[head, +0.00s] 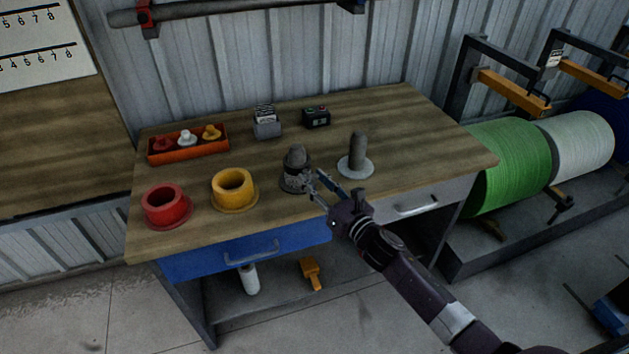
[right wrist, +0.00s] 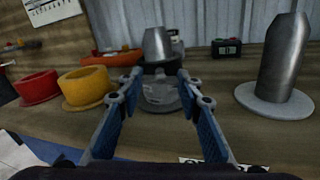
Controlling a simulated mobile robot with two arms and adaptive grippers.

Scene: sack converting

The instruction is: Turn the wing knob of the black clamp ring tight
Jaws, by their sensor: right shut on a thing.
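The black clamp ring (head: 294,184) sits around the foot of a grey tapered post on the workbench. In the right wrist view the clamp ring (right wrist: 160,104) stands straight ahead, between and just beyond my fingers. My right gripper (head: 317,184) reaches it from the front right, low over the bench top. Its blue-padded fingers (right wrist: 158,82) are shut on the wing knob at the ring's near side. The knob is small and dark here, so its turn angle cannot be told. My left gripper is not in view.
A red collar (head: 166,206) and a yellow collar (head: 234,189) stand to the left. A grey post on a round pale base (head: 356,165) stands to the right. An orange tray (head: 188,146), a card holder (head: 267,125) and a button box (head: 316,117) lie behind.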

